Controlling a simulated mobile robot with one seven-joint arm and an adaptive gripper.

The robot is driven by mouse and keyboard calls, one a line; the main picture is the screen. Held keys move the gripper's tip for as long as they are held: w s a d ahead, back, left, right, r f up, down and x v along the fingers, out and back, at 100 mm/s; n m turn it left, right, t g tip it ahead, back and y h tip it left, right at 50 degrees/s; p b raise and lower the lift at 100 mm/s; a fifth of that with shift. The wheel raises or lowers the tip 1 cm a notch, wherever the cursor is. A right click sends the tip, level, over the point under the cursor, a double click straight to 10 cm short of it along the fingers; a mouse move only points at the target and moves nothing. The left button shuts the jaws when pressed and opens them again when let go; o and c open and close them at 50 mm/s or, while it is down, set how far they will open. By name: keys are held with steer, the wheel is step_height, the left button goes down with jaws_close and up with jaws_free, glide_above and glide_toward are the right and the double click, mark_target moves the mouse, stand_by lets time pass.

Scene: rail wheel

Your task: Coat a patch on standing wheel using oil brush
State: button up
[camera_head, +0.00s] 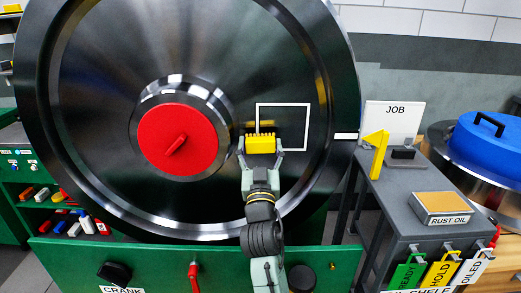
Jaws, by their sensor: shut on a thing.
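The big dark steel wheel (95,110) stands upright and fills the left and middle of the view, with a red hub cap (165,150) at its centre. A white square outline (308,125) marks a patch on the wheel face, right of the hub. My gripper (260,147) is shut on a yellow oil brush (260,144), one finger at each side. The brush is at the lower left of the outline and hides part of its left and bottom edges. I cannot tell whether it touches the wheel. No coated area is clearly visible inside the outline.
A grey shelf at right holds a rust oil box (441,207), a yellow pointer (377,153) and a JOB sign (393,121). Green, yellow and white tags (440,268) hang from its front. A green base with a crank (115,273) and red lever (194,277) lies below the wheel.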

mark_target(304, 122)
steer(key=shift+w, duration=1)
stand_by(0.6)
steer(key=shift+s+d+b, duration=0.1)
steer(key=shift+d+b, duration=0.25)
steer(key=shift+d, duration=1.7)
steer(key=shift+d+b, duration=1.8)
steer(key=shift+d, duration=2)
steer(key=shift+r+p, duration=0.6)
steer(key=shift+r, duration=0.3)
steer(key=shift+a+p, duration=1.45)
steer(key=shift+a, duration=4.4)
steer(key=shift+r+p, duration=0.7)
steer(key=shift+r, duration=0.2)
steer(key=shift+d+f+b, duration=0.15)
steer(key=shift+d+b, duration=0.8)
steer(key=shift+d, duration=2.5)
steer(key=shift+d+b, duration=0.8)
steer(key=shift+d, duration=1.6)
